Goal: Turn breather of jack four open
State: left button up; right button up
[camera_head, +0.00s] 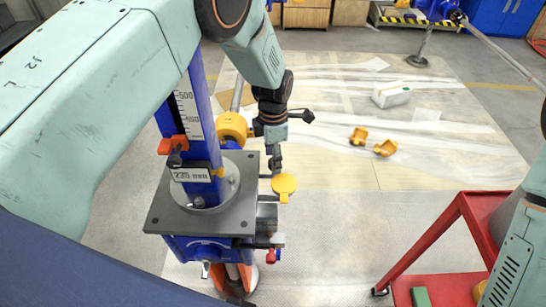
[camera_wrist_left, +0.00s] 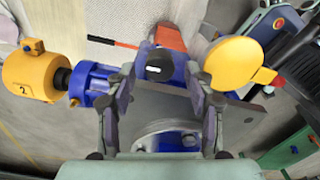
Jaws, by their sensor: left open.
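The jack in front of me has a blue column (camera_head: 203,130) with a scale, a "235 mm" plate and a grey top plate (camera_head: 160,215). A yellow round cover (camera_head: 284,185) is at the plate's right edge; a similar yellow disc is in the wrist view (camera_wrist_left: 233,62). My left gripper (camera_head: 275,163) points down beside the column, near that cover. In the wrist view its open fingers (camera_wrist_left: 162,98) are either side of a dark round knob (camera_wrist_left: 155,64) with a white mark, possibly the breather. I cannot tell whether they touch it. My right gripper is out of view.
A yellow motor marked 2 (camera_wrist_left: 30,76) with a blue coupling is left in the wrist view. A lever with a red rod (camera_wrist_left: 112,42) lies beyond the fingers. A red cart (camera_head: 447,225) stands at the right. Yellow parts (camera_head: 385,148) and a white box (camera_head: 391,94) lie on the floor sheet.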

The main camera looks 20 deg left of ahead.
pick_arm(q)
notch_tip(320, 180, up, 12)
jog(key=shift+f, duration=0.25)
dwell(0.4)
